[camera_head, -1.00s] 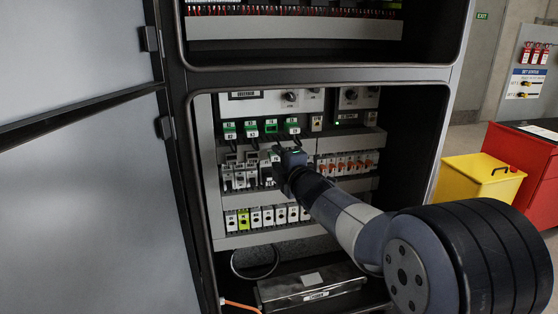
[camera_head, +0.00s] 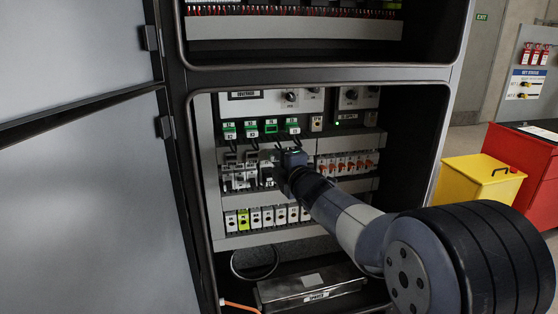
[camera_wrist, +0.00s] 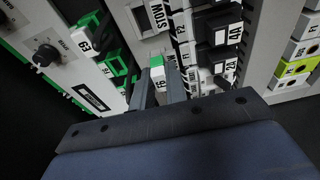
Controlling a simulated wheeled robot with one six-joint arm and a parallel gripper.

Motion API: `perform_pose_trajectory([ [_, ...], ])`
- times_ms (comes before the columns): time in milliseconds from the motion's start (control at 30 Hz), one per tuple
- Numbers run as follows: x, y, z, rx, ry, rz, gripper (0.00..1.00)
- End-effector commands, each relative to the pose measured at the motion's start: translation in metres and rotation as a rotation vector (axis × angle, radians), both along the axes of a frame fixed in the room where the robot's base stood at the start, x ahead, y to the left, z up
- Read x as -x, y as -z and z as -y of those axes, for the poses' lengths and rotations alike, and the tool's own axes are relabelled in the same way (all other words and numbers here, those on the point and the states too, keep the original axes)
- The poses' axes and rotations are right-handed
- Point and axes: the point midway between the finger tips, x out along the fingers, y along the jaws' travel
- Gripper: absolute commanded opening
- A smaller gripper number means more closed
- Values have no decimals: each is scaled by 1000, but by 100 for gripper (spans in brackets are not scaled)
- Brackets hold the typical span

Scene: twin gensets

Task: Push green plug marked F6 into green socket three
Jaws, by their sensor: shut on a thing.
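My gripper (camera_wrist: 160,82) is shut on a small white plug with a green end (camera_wrist: 157,74), seen between the fingers in the wrist view. Its label is partly visible and seems to end in 6. In the head view my gripper (camera_head: 284,172) is in front of the middle rows of the cabinet, below the green row, and hides most of the plug. Green socket three (camera_head: 271,126) is the third green place from the left in the upper row; it looks empty. Green plugs with white labels (camera_head: 230,131) sit on both sides of it. The plug is apart from this socket.
Below the green row are grey and white modules (camera_head: 238,178) and orange-marked breakers (camera_head: 346,164). A lower terminal row (camera_head: 268,216) includes a yellow-green block. The cabinet's open door (camera_head: 90,190) stands at left. A yellow bin (camera_head: 480,181) stands outside at right.

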Motion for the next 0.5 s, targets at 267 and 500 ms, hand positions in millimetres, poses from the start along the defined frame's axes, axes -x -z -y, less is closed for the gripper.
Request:
perform_pose_trajectory([
  [267, 1, 0, 0, 0, 0, 0, 0],
  [500, 3, 1, 1, 0, 0, -1, 0],
])
